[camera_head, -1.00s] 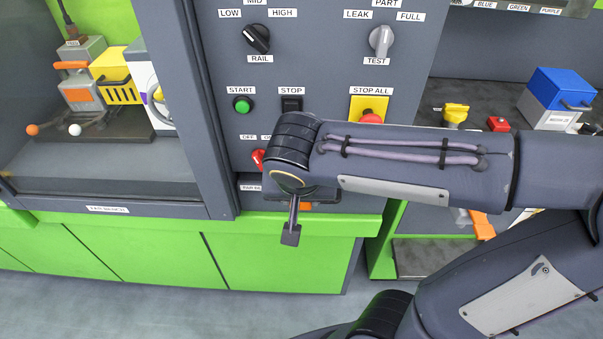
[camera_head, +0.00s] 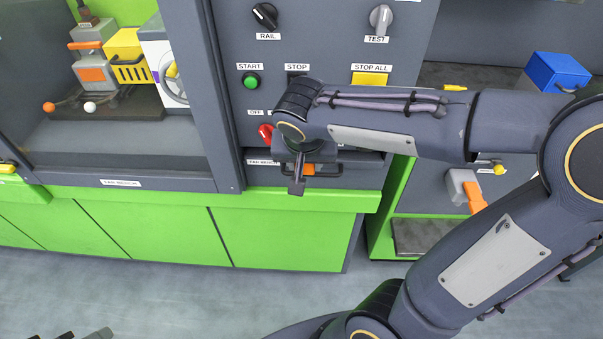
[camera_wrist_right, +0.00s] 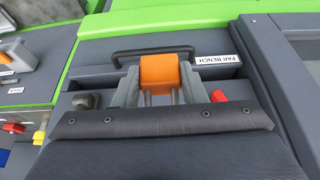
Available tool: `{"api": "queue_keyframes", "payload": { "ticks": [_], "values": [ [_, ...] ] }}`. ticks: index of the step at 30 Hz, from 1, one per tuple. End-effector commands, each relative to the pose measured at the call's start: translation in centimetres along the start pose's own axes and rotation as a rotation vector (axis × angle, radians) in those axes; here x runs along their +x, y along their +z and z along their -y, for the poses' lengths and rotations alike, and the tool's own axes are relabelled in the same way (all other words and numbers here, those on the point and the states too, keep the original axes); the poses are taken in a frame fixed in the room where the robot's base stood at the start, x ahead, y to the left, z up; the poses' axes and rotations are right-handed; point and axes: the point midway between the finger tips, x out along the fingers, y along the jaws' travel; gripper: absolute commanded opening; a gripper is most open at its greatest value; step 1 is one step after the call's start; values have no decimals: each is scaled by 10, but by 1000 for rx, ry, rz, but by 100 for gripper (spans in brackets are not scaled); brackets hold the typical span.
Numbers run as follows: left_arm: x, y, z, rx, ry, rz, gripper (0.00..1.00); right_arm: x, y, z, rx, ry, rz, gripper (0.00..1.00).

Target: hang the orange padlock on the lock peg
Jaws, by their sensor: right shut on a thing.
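The orange padlock (camera_wrist_right: 160,72) is between the two grey fingers of my right gripper (camera_wrist_right: 160,88) in the right wrist view. The gripper is shut on it. Two pale metal bars, apparently its shackle, run down from the orange body. In the head view my right gripper (camera_head: 298,178) is low in front of the control panel, with the orange of the padlock (camera_head: 308,169) just right of it. I cannot pick out the lock peg for sure; a grey stub (camera_wrist_right: 86,100) shows left of the gripper in the wrist view. My left gripper is not recognisable.
A red switch (camera_head: 266,132) is on the panel just above left of my gripper; a red knob (camera_wrist_right: 218,96) shows in the wrist view. A dark bar handle (camera_wrist_right: 152,52) lies just beyond the padlock. My right forearm hides part of the panel. A green ledge (camera_head: 300,202) runs below.

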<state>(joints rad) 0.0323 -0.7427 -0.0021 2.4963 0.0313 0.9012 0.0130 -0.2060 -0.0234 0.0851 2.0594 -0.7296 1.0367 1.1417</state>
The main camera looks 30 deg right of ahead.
Motion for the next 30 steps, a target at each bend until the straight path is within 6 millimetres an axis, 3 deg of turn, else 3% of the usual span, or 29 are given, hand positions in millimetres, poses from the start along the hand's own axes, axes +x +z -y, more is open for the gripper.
{"api": "queue_keyframes", "payload": {
  "ticks": [30],
  "values": [
    [-21,-11,-10,0,0,0,36,27,-66,0,1,1,0,9]
  ]
}}
